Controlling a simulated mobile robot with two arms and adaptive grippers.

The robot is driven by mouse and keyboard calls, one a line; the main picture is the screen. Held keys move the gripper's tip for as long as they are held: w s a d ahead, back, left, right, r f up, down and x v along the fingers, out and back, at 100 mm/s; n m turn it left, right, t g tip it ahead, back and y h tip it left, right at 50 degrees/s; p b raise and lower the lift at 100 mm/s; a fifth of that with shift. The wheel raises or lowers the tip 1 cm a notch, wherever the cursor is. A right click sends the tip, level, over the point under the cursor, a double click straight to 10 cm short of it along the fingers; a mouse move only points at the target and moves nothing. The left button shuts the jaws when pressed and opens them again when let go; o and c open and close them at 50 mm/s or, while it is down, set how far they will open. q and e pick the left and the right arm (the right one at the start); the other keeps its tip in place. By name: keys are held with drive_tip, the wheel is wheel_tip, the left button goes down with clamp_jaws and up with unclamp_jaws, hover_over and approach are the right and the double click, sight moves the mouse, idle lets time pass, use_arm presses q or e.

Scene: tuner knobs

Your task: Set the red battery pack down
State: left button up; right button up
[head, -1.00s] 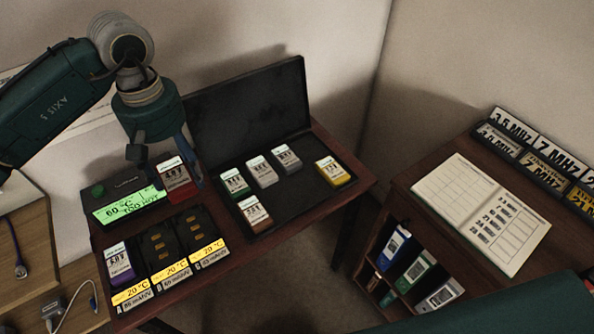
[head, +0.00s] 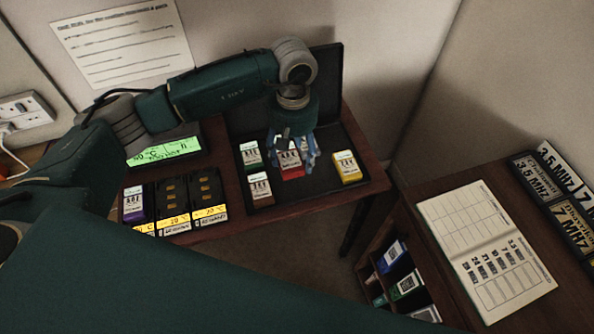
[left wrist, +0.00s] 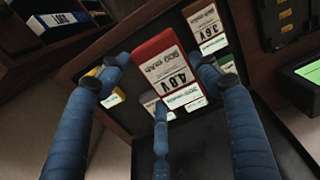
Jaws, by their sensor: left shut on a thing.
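The red battery pack (head: 291,168) is held by my left gripper (head: 291,156) over the open black case (head: 325,193) on the table. In the left wrist view the pack (left wrist: 158,52) sits between blue fingers, its label reading 4.8 V. The left gripper (left wrist: 160,85) is shut on it. I cannot tell whether the pack touches the case floor. A green pack (head: 250,154) and a brown pack (head: 260,187) are left of it, and a yellow pack (head: 347,168) is right of it. The gripper hides the case's middle back. My right gripper is not in view.
Left of the case are a meter with a green display (head: 165,150) and a charger (head: 178,196) with a purple pack (head: 134,204) in one slot. The case lid (head: 240,103) stands raised behind. An open notebook (head: 487,250) lies on the right table.

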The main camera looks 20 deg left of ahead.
use_arm(q)
wheel_tip(320, 180, down, 5)
drive_tip(key=shift+d+f+p, duration=0.15)
drive_tip(key=shift+p, duration=0.3)
drive_tip(key=shift+f, duration=0.65)
wheel_tip(320, 180, down, 4)
drive_tip(key=shift+r+p, duration=0.1)
drive_tip(key=shift+p, duration=0.35)
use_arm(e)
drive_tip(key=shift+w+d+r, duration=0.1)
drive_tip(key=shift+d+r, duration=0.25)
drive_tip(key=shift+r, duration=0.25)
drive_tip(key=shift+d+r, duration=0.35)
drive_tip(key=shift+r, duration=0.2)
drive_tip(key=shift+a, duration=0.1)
use_arm(q)
drive_tip(key=shift+f, duration=0.2)
drive_tip(key=o, duration=1)
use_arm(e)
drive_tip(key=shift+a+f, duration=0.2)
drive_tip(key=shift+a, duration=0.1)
